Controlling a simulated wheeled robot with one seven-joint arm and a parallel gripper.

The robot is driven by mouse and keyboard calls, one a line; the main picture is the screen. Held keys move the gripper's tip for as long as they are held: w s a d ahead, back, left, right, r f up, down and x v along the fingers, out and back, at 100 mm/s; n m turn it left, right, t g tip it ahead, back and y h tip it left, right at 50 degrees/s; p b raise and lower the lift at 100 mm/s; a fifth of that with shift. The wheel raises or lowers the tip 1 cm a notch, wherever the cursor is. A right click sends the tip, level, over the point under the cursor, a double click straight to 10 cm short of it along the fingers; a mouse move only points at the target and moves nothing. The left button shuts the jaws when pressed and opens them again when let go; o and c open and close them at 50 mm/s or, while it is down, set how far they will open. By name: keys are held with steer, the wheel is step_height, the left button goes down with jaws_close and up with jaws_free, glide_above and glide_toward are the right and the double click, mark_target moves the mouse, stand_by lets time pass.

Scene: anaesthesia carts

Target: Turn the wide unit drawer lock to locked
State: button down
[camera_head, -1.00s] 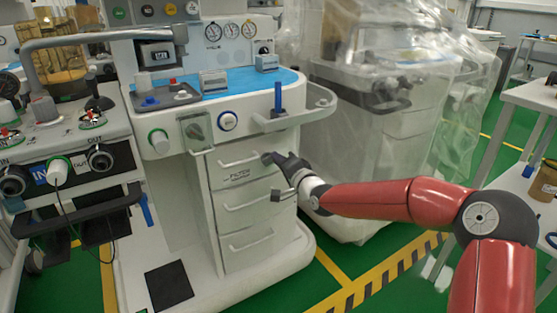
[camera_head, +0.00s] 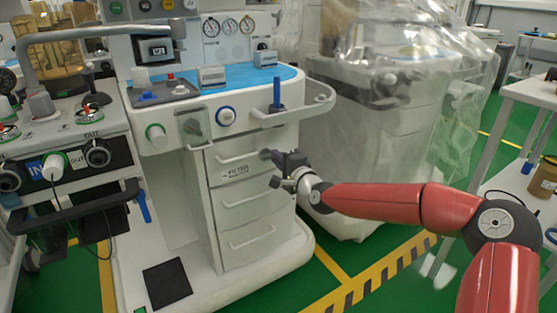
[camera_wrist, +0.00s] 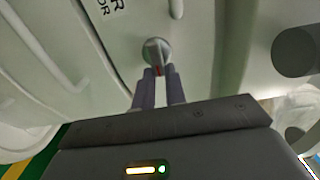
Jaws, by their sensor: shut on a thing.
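The drawer lock (camera_wrist: 157,50) is a small round grey knob on the pale drawer front, with a raised grip and a small red mark at its lower edge in the wrist view. My gripper (camera_wrist: 158,73) has both fingers closed on the lower part of the lock's raised grip. In the head view, my gripper (camera_head: 267,154) is at the upper right of the drawer unit's top drawer (camera_head: 237,171), and it hides the lock there. The white unit has several stacked drawers with bar handles, all apparently shut.
A rail with a blue upright post (camera_head: 277,93) juts out above my gripper. A plastic-draped machine (camera_head: 375,130) stands right behind my arm. Another cart (camera_head: 65,150) is at the left. A white table (camera_head: 525,95) is at the far right.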

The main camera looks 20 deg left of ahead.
steer(key=c, duration=1.4)
jaws_free()
steer(key=shift+c, duration=0.2)
steer(key=v, duration=0.7)
steer(key=shift+s+d, duration=0.25)
steer(key=shift+s, duration=0.05)
